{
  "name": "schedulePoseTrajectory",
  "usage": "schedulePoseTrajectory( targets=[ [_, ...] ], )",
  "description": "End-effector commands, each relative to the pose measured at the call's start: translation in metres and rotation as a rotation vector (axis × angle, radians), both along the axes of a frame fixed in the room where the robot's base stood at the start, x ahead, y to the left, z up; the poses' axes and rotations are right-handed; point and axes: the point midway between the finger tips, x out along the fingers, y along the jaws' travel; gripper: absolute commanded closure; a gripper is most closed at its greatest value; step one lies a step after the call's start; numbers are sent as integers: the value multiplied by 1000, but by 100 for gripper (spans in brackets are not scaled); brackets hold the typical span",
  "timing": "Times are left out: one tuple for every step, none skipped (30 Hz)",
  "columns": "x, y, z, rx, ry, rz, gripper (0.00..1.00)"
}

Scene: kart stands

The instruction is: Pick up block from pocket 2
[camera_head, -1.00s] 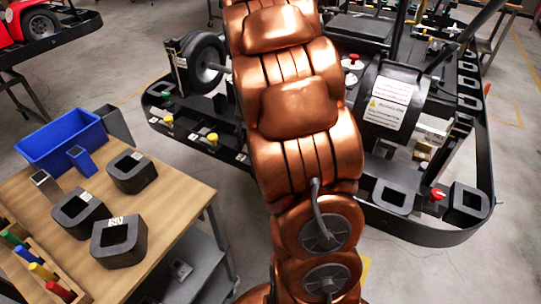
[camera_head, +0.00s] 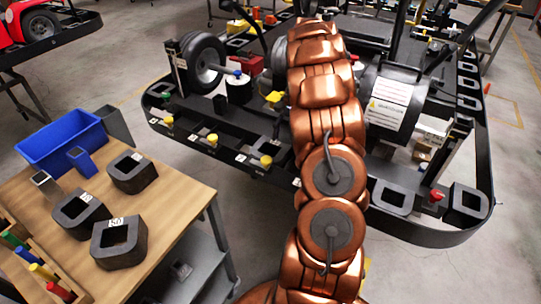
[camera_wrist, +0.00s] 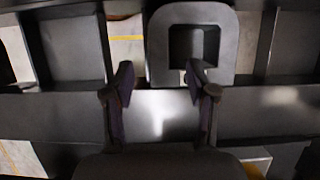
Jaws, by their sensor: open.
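In the wrist view a dark grey block (camera_wrist: 228,45) with a rounded far end and a square hole lies ahead of my gripper (camera_wrist: 160,74), a little right of its middle. My gripper is open with nothing between its fingers. Its right fingertip overlaps the block's near edge in the picture; I cannot tell whether they touch. The block lies by dark frame bars (camera_wrist: 65,118) with openings between them. No pocket number is readable there. In the head view my arm reaches over the black kart (camera_head: 430,236), and my gripper is hidden.
A wooden table (camera_head: 180,205) at left holds dark blocks (camera_head: 120,250) with square holes and a blue bin (camera_head: 55,145). More such blocks (camera_head: 467,203) sit along the kart's right edge. A wheel (camera_head: 203,60) and a labelled black drum (camera_head: 395,105) stand on the kart.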

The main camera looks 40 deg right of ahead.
Motion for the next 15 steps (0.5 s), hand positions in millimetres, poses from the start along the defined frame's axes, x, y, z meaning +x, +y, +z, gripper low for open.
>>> schedulePoseTrajectory(
  targets=[
    [-1,2,-3,0,0,0,43],
    [-1,2,-5,0,-1,0,43],
    [-1,4,-8,0,-1,0,43],
    [-2,4,-9,0,0,0,43],
    [-2,5,-11,1,1,0,43],
    [-3,6,-13,1,3,0,43],
    [-3,7,-14,1,4,0,43],
    [-3,8,-16,2,4,0,43],
    [-4,9,-19,2,4,0,43],
    [-4,10,-22,2,3,-1,43],
    [-5,11,-25,1,3,-1,43],
    [-6,13,-29,1,4,0,43],
    [-6,14,-32,2,4,0,43],
    [-7,16,-36,2,4,0,43],
    [-7,17,-41,1,4,-1,43]
  ],
)
